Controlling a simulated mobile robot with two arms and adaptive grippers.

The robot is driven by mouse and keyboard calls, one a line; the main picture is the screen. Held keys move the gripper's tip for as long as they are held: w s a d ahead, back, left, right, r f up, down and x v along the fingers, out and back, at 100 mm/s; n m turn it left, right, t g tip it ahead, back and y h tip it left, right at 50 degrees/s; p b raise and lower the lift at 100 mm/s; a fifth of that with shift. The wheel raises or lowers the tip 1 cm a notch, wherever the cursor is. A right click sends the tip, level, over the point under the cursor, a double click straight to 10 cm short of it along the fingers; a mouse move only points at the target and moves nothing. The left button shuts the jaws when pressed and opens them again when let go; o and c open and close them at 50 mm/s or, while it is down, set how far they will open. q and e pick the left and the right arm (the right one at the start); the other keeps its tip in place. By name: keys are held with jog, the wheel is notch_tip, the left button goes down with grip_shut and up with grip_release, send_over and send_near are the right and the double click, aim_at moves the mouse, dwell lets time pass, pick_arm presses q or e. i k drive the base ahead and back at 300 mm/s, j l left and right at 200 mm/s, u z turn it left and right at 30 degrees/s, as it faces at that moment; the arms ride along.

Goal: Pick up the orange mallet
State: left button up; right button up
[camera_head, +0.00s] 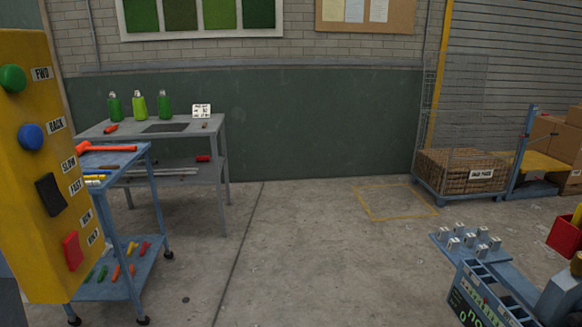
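An orange mallet (106,149) lies on the top of a blue cart (124,158) on the left. Its head is at the left end, close to the yellow control box, and its handle points right. Neither my left nor my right gripper shows in the head view.
A yellow control box (42,232) with buttons stands in the left foreground, hiding part of the cart. Behind is a grey table (205,125) with green bottles (139,106). A blue stand with white blocks (466,259) is at lower right. The middle floor is clear.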

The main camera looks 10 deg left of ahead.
aim_at(86, 147)
jog(key=i+u, duration=0.15)
jog(key=i, duration=0.45)
jog(key=i+u, duration=0.2)
jog(key=i, duration=0.4)
jog(key=i+l+u, duration=0.15)
jog(key=i, duration=0.45)
